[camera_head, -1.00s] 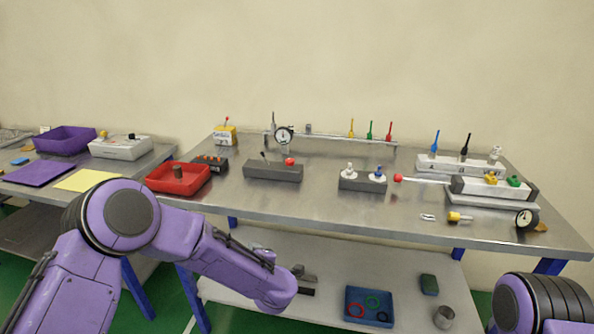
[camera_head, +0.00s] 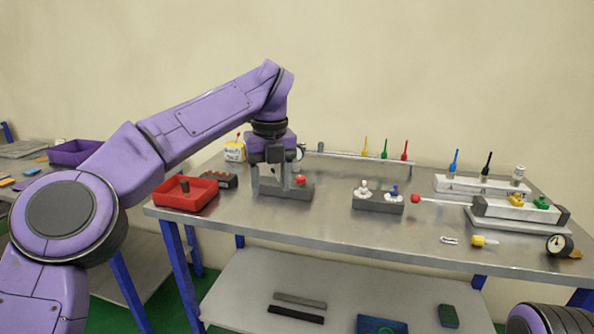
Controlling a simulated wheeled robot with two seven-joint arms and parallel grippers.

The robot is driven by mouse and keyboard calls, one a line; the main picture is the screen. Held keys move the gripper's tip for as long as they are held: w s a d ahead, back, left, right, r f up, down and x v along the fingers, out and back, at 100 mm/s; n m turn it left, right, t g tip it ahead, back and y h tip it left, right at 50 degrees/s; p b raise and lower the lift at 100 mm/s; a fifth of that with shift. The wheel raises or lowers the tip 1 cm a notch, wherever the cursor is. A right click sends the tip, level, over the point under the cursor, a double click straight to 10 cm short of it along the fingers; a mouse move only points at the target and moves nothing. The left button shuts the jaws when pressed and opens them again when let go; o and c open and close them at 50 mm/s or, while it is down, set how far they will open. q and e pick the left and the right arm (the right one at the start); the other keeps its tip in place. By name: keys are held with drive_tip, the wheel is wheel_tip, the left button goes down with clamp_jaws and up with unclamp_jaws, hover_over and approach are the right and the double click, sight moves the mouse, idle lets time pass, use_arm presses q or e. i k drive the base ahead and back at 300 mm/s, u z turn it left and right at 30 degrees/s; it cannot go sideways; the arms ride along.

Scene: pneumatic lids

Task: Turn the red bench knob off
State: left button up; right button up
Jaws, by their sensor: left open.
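A red knob (camera_head: 300,180) sits on top of a dark grey block (camera_head: 302,193) near the middle left of the bench. My left gripper (camera_head: 272,184) points down over the left part of this block, its jaws open. The red knob shows just right of the fingers; I cannot tell whether the fingers touch the block. The gripper hides the left part of the block and most of the dial gauge behind. My right gripper is out of view; only part of my right arm shows at the bottom right.
A red tray (camera_head: 203,196) and a dark box with buttons (camera_head: 222,180) stand left of the block. Right are a grey block with white and blue knobs (camera_head: 378,203) and a red-tipped rod (camera_head: 416,198).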

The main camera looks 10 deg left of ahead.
sight(301, 179)
drive_tip(key=i, duration=0.9)
drive_tip(key=z, duration=0.05)
